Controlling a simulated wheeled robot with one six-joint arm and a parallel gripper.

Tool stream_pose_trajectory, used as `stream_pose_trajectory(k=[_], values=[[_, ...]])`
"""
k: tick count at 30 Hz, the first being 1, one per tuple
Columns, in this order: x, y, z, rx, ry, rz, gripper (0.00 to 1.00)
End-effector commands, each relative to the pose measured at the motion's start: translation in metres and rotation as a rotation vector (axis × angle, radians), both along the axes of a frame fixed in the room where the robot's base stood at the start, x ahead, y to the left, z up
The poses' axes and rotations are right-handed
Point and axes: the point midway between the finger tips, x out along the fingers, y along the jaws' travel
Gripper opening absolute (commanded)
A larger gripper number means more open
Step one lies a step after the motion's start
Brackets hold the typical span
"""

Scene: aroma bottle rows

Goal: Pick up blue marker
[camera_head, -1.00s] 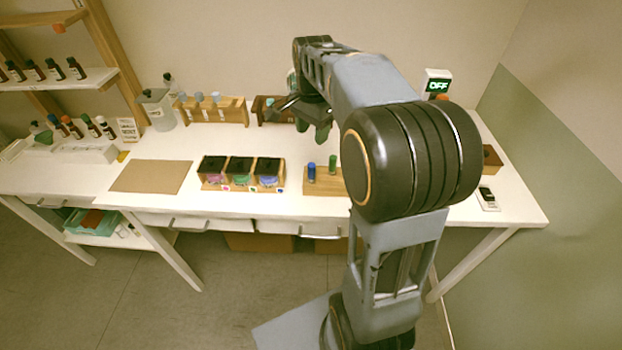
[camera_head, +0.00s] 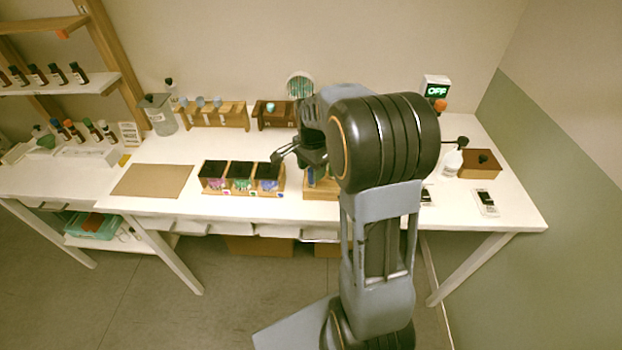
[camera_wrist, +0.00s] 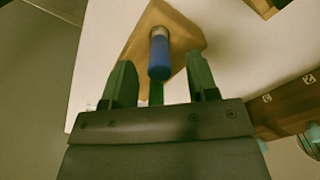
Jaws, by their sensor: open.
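The blue marker (camera_wrist: 158,56) stands in a wooden block (camera_wrist: 190,30) in the wrist view, its blue end toward the camera. My gripper (camera_wrist: 159,62) is open, with one dark green finger on each side of the marker and a visible gap to each. Part of the green marker (camera_wrist: 156,93) shows between the fingers, closer to the palm. In the head view my gripper (camera_head: 298,157) is over the front middle of the table, and my arm hides most of the block (camera_head: 320,194) and the markers.
A wooden rack of three dark-topped compartments (camera_head: 241,191) stands just left of my gripper in the head view. A brown mat (camera_head: 152,180) lies further left. A white bottle (camera_head: 453,162) and a wooden box (camera_head: 479,165) stand at the right. Test-tube racks (camera_head: 215,118) line the back.

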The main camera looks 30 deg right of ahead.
Motion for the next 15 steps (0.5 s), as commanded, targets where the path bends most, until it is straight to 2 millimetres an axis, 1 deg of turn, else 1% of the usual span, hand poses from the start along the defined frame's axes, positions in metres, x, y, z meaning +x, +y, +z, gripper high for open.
stream_pose_trajectory(k=[3,6,14,15], values=[[0.0,0.0,-0.013,0.0,0.002,0.0,0.53],[0.0,0.0,-0.019,0.0,0.001,0.0,0.53],[0.0,0.0,-0.021,0.0,0.0,0.001,0.53],[0.0,0.0,-0.02,0.0,0.0,0.001,0.51]])
